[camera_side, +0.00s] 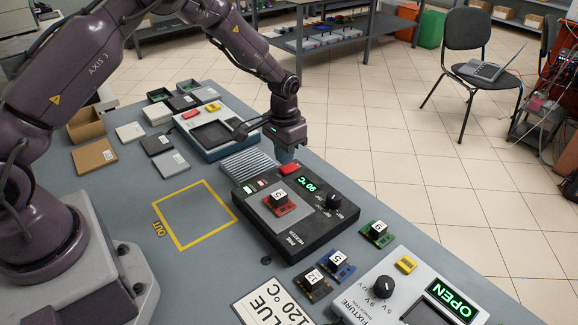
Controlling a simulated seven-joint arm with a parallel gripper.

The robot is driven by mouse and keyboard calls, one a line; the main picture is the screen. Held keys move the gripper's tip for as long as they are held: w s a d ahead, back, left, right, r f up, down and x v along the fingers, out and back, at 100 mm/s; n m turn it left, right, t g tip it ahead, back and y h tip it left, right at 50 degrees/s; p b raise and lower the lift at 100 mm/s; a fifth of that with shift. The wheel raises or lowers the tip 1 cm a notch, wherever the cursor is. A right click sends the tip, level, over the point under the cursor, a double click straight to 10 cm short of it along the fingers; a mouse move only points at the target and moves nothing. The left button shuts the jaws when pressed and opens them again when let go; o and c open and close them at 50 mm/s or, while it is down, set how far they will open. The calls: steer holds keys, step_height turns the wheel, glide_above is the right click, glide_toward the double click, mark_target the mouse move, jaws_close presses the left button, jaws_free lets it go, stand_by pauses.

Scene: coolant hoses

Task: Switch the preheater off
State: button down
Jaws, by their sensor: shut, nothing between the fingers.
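The preheater (318,230) is a black box on the grey bench. Its green display (310,185) is lit and appears to read 90 °C. A red switch (290,168) sits at its far edge, and a black knob (333,201) is on its right side. A red board (281,207) with a white-labelled chip lies on its grey plate. My gripper (285,157) points down, shut and empty, right by the red switch. I cannot tell whether the fingertips touch the switch.
A ribbed metal rack (247,165) and a blue-grey station (215,132) stand behind the preheater. Nearer are loose boards (337,265), a fixture (375,306) reading OPEN, and a sign (272,302). The yellow OUT square (184,238) is empty.

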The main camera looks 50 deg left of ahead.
mark_target(284, 169)
steer(key=shift+f, duration=1.3)
stand_by(0.9)
steer(key=shift+r, duration=3.55)
